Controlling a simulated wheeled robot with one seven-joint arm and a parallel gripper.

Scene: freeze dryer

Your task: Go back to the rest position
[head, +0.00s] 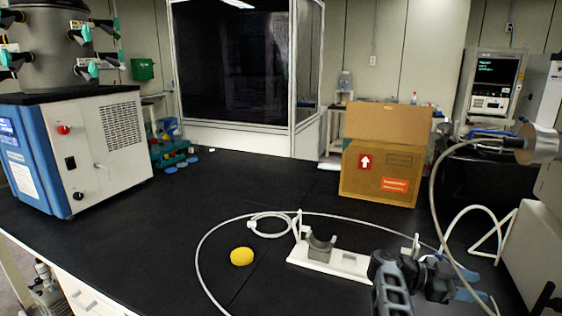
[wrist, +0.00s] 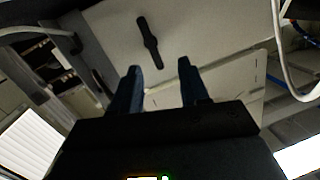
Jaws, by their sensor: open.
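My gripper (head: 458,280) is at the lower right of the head view, beside the right end of a white stand (head: 350,266) on the black bench. In the wrist view its two dark blue fingers stand apart with nothing between them (wrist: 161,82). Beyond them is a pale panel (wrist: 205,35) with a black handle-like part (wrist: 149,43). The freeze dryer (head: 95,150), a blue and white box with a grey chamber and several valves on top, stands at the far left, away from my gripper.
A yellow ball (head: 241,257) lies on the bench (head: 150,235) left of the stand. A thin white hose (head: 203,243) loops around both. A cardboard box (head: 360,188) stands behind. Equipment with a metal cylinder (head: 537,143) crowds the right edge. The bench's middle left is clear.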

